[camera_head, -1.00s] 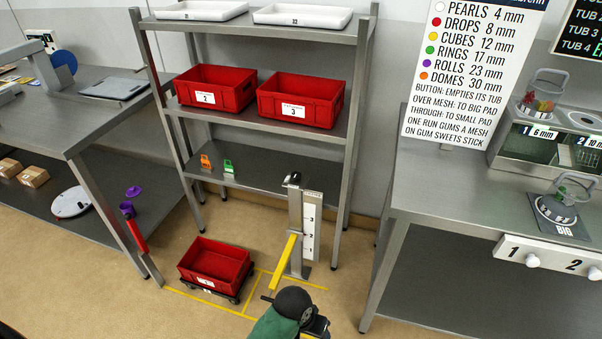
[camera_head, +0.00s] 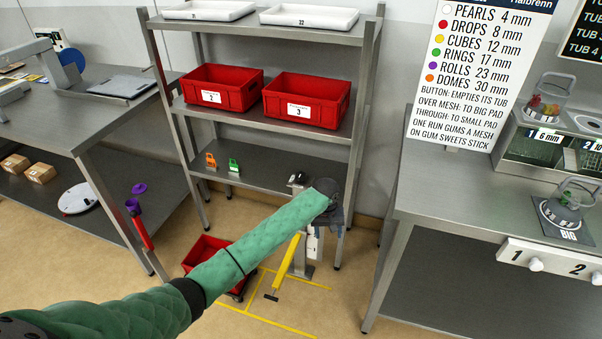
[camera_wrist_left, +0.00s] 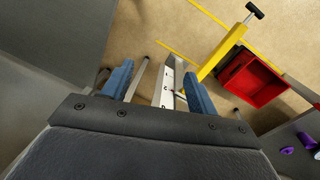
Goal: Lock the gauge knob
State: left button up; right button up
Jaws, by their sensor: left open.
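The gauge (camera_head: 299,252) is a grey metal post with a white numbered scale, standing on the floor before the shelf rack. A small black knob (camera_head: 298,179) shows at its top. A yellow arm (camera_head: 287,262) slopes down from the post to a black T-handle (camera_head: 272,297). My left gripper (camera_head: 332,200) is at the upper post, just right of the knob in the head view, and hides much of the scale. In the left wrist view its blue fingers (camera_wrist_left: 158,90) are apart, with the post (camera_wrist_left: 168,82) beyond and between them. I cannot tell whether they touch anything. My right gripper is not in view.
A red crate (camera_head: 205,247) on the floor is partly hidden by my left arm. The shelf rack (camera_head: 270,170) with red crates stands behind the gauge. A steel bench (camera_head: 440,195) is on the right, another (camera_head: 75,125) on the left. Yellow lines mark the floor.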

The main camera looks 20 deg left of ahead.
pick_arm(q)
jog(key=w+a+r+n, duration=0.3)
jog(key=w+a+r, duration=0.5)
jog(key=w, duration=0.4)
notch_tip(320, 180, up, 7)
jog(key=n+y, duration=0.1)
jog(key=n, duration=0.2)
send_over(301, 174)
jog(key=shift+s+r, duration=0.1)
jog(key=shift+s, duration=0.05)
jog(key=shift+f+p, duration=0.2)
jog(key=shift+p, duration=0.1)
notch_tip(301, 174, down, 6)
jog(key=shift+r+p, duration=0.2)
jog(key=shift+p, duration=0.3)
jog(key=shift+f, duration=0.8)
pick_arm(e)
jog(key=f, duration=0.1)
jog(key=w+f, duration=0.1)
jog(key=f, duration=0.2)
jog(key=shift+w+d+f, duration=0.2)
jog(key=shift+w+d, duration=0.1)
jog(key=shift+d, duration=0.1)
pick_arm(q)
jog(key=shift+c, duration=0.2)
